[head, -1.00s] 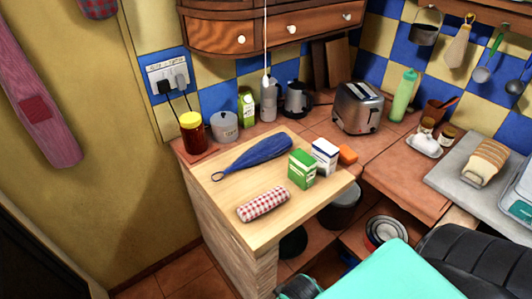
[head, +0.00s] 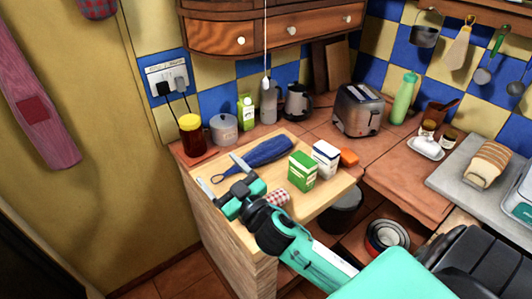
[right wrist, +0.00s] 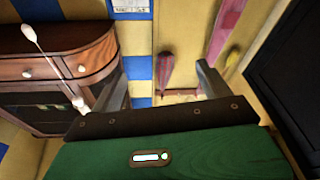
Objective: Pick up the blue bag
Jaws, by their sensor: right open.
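The blue bag (head: 264,151) is a long, dark blue cloth thing with a narrow end and a loop at its lower left. It lies on the pale wooden counter end (head: 225,215) in the head view. My right gripper (head: 221,173) is over the front left part of this counter, by the bag's narrow end. Its fingers are spread and empty; I cannot tell its exact height above the bag. In the right wrist view its two fingers (right wrist: 162,82) stand wide apart, and the bag is not clearly seen there. My left gripper is not in view.
A green box (head: 302,171), a white and blue box (head: 325,158) and an orange block (head: 348,157) stand right of the bag. A checked red cloth roll (head: 277,197) is partly hidden by my right arm. A red jar (head: 191,134) and canister (head: 224,128) stand behind.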

